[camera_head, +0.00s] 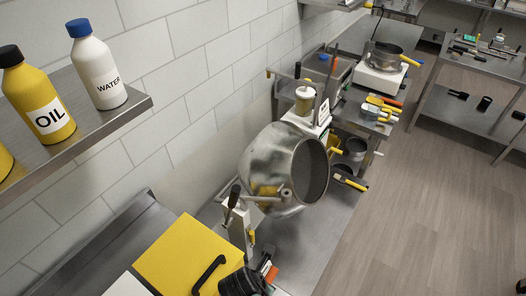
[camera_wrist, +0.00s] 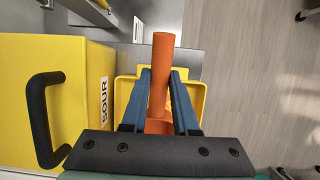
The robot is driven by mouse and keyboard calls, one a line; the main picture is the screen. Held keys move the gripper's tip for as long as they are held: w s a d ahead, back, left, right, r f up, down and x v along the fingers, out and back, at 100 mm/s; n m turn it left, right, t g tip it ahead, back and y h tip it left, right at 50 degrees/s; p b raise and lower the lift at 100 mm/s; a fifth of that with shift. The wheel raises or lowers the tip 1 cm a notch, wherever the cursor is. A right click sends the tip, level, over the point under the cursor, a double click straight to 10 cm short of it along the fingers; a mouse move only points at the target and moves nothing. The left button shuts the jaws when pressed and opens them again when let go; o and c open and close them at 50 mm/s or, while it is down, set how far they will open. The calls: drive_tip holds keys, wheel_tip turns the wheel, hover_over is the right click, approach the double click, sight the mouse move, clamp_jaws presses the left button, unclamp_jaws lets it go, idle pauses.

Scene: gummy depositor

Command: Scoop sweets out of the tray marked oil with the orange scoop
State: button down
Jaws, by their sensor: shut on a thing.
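My gripper (camera_wrist: 161,78) has blue fingers on either side of an orange scoop's handle (camera_wrist: 161,50) and is shut on it. The handle points up in the wrist view, and an orange part lies lower, between the fingers, mostly hidden. A yellow tray (camera_wrist: 125,92) shows behind the fingers; its contents are hidden, and I see no mark on it. In the head view, a bit of orange (camera_head: 271,273) shows beside my dark gripper at the bottom edge. No tray marked oil shows; OIL is on a yellow bottle (camera_head: 38,100) on the shelf.
A yellow box marked SOUR (camera_wrist: 85,75), with a black handle (camera_wrist: 42,120), stands left of the tray. A tilted steel drum (camera_head: 270,165) stands behind on the metal bench. A white WATER bottle (camera_head: 97,70) is on the shelf. Open floor (camera_head: 430,210) lies right.

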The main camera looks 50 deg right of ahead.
drive_tip(key=f+b, duration=0.2)
drive_tip(key=f, duration=0.1)
drive_tip(key=shift+w, duration=0.2)
wheel_tip(320, 180, down, 3)
drive_tip(key=b, duration=0.3)
drive_tip(key=shift+b, duration=0.3)
drive_tip(key=shift+f+b, duration=0.4)
drive_tip(key=shift+f, duration=0.35)
drive_tip(key=shift+f, duration=0.1)
drive_tip(key=shift+a, duration=0.15)
drive_tip(key=shift+s+a+p, duration=0.15)
drive_tip(key=shift+a+p, duration=1.35)
drive_tip(key=shift+a, duration=1.85)
